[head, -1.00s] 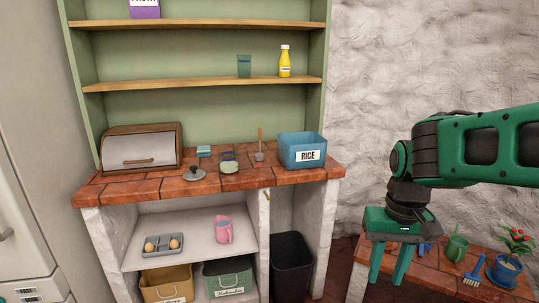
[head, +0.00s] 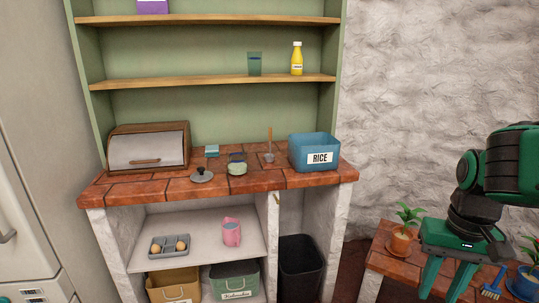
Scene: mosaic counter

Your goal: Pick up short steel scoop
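A small scoop-like tool (head: 269,156) with a grey metal head and a thin brown handle stands on the tiled counter (head: 150,190), handle up, just left of the blue rice bin. It looks like the steel scoop, but it is too small to be certain. My gripper (head: 441,290) is at the lower right, far from the tool, in front of the low brick-topped table. Its two green fingers point down, spread apart with nothing seen between them. The fingertips are near the bottom edge of the picture.
A blue bin marked RICE (head: 315,152) stands close right of the tool. A grey lid (head: 202,175), a small jar (head: 237,167) and a bread box (head: 149,146) are to the left. Potted plants (head: 402,240) stand on the low table (head: 385,262). Shelves rise behind the counter.

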